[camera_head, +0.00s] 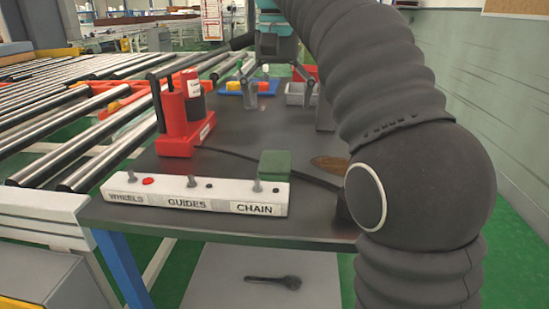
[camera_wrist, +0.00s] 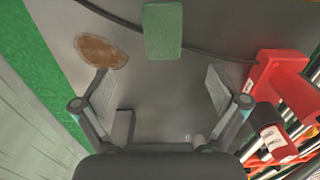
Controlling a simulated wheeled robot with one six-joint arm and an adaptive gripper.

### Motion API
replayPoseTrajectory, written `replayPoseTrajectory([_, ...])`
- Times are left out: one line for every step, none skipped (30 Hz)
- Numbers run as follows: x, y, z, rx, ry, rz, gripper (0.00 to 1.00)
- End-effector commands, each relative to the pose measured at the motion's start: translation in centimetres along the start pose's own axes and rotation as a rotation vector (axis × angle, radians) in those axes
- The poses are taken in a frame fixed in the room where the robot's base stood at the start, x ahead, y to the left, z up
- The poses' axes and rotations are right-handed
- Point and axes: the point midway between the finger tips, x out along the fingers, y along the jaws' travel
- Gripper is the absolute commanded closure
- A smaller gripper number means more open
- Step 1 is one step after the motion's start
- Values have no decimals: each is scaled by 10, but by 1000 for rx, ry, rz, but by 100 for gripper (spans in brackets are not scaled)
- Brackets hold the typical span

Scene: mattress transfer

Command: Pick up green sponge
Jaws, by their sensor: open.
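The green sponge (camera_head: 274,165) is a small block on the dark table, just behind the white control box in the head view. In the wrist view the sponge (camera_wrist: 163,31) lies flat near the top edge, beyond my fingertips and roughly centred between them. My gripper (camera_head: 278,88) is above the far part of the table in the head view, apart from the sponge. In the wrist view my gripper (camera_wrist: 160,88) has its two fingers wide apart, with nothing between them but table surface below.
A control box (camera_head: 195,192) with switches lines the table's near edge. A red device (camera_head: 176,125) stands at left. A black cable passes near the sponge, and a brown oval patch (camera_head: 330,163) lies to its right.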

Motion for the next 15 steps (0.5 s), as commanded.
replayPoseTrajectory([7,1,0,1,-2,1,3])
replayPoseTrajectory([11,1,0,2,-2,1,3])
replayPoseTrajectory([18,2,0,4,-2,1,3])
replayPoseTrajectory([24,3,0,6,-2,1,3])
replayPoseTrajectory([30,4,0,6,-3,1,3])
replayPoseTrajectory([38,4,-1,8,-2,1,3])
replayPoseTrajectory([44,5,-1,9,-3,1,3])
replayPoseTrajectory([49,5,-1,10,-2,1,3])
replayPoseTrajectory([56,5,-1,10,-2,1,3])
replayPoseTrajectory([60,5,-1,10,-2,1,3])
replayPoseTrajectory([65,5,-2,10,-2,1,3])
replayPoseTrajectory([70,5,-2,10,-2,1,3])
replayPoseTrajectory([74,5,-2,10,-2,1,3])
replayPoseTrajectory([76,4,-2,10,-1,1,3])
replayPoseTrajectory([79,4,-2,9,-1,0,3])
